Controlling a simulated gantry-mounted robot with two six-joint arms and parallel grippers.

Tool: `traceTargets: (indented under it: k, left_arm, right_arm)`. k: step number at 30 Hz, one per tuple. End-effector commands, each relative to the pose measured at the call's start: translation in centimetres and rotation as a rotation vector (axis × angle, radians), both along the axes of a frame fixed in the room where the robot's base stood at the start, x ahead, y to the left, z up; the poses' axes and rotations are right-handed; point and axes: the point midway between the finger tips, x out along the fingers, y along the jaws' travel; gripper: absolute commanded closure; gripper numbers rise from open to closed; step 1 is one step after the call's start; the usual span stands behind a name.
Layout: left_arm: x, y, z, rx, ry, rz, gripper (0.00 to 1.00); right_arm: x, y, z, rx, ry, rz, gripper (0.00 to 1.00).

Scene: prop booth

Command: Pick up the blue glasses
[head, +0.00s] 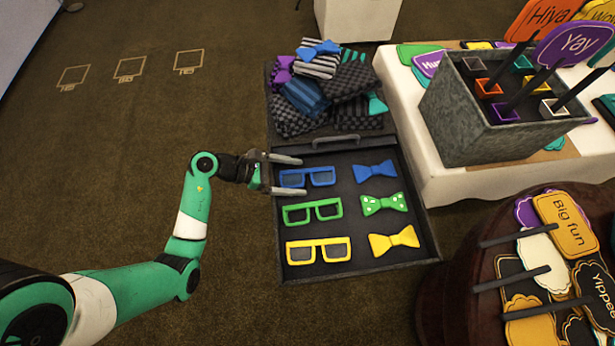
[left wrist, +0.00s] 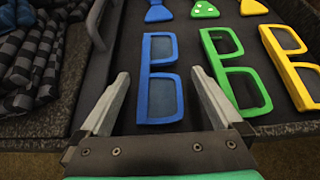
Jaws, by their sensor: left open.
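The blue glasses (head: 308,177) lie in the top row of the dark case's open tray (head: 352,231), left of a blue bow tie (head: 375,171). My left gripper (head: 302,176) comes in from the left, open, its two fingers above and below the glasses' left end in the head view. In the left wrist view the blue glasses (left wrist: 162,80) stand between and ahead of the open fingertips (left wrist: 160,75), with no visible grip on them. The green glasses (head: 312,211) lie just below. My right gripper is not in view.
Yellow glasses (head: 318,250), a green bow tie (head: 384,204) and a yellow bow tie (head: 394,241) share the tray. Patterned cloth items (head: 327,92) fill the case's back half. A white table (head: 443,178) and a round stand of signs (head: 440,290) are on the right.

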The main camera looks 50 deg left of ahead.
Motion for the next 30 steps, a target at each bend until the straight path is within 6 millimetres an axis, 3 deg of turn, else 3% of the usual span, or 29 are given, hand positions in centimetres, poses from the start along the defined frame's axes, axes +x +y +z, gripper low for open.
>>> traceTargets:
  k: [3, 11, 25, 30]
  left_arm:
    - [1.16, -0.78, -1.11, 0.000, 0.001, -0.003, 0.00]
    - [1.41, -0.84, -0.92, 0.000, 0.000, 0.001, 0.02]
    - [1.38, -0.83, -0.93, -0.001, 0.000, 0.000, 0.86]
    - [1.39, -0.83, -0.92, -0.001, 0.000, 0.000, 0.88]
  right_arm:
    - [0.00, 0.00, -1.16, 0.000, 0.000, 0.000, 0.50]
    - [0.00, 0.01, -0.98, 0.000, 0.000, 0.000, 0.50]
    - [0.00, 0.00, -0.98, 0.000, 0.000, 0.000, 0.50]
    - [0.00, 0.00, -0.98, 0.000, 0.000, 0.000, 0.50]
